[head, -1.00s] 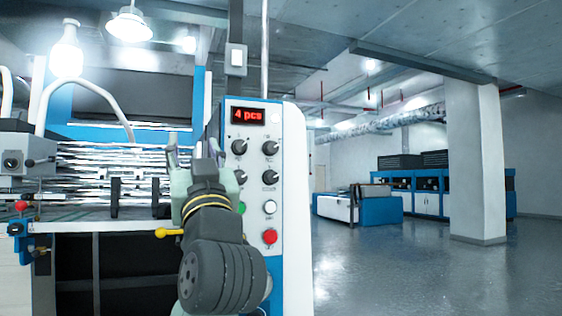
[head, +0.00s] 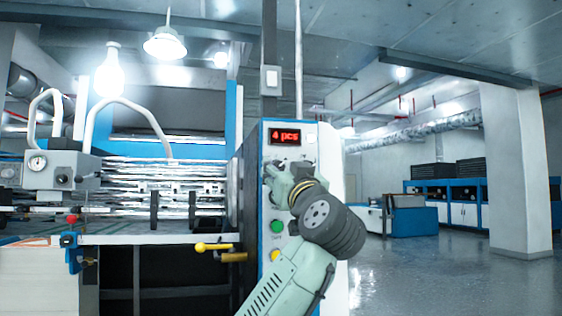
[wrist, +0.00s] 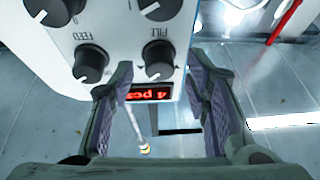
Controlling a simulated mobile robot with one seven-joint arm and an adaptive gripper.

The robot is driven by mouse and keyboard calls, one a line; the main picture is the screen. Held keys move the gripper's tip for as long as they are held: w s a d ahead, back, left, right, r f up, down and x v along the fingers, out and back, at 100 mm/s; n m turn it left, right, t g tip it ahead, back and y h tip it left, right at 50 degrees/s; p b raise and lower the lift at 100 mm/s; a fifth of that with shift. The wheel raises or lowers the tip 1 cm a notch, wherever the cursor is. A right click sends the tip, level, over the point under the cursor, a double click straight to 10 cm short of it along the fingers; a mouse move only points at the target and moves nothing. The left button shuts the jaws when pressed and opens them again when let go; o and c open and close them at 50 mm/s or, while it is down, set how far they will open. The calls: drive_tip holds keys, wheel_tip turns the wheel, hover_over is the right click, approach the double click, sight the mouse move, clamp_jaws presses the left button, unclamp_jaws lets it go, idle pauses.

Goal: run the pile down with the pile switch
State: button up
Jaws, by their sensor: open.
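The control panel (head: 333,160) stands right of the machine, with a red display reading "4 pcs" (head: 285,136). In the wrist view the panel is upside down. The black knob marked PILE (wrist: 160,62) is the pile switch, beside the knob marked FEED (wrist: 91,65). My gripper (head: 282,172) is in front of the panel's upper knobs and hides the pile switch in the head view. In the wrist view my open gripper (wrist: 161,80) has a finger on each side of the pile switch in the picture. No contact shows, and the remaining distance is unclear.
More black knobs (wrist: 160,8) sit close by on the panel. A green button (head: 277,227) is below my gripper. A yellow-knobbed lever (head: 212,247) sticks out left of the panel. Open floor (head: 420,280) lies to the right.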

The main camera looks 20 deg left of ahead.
drive_tip(key=shift+w+a+r, duration=0.2)
drive_tip(key=shift+w+a, duration=0.05)
drive_tip(key=shift+w, duration=0.15)
clamp_jaws()
idle(0.4)
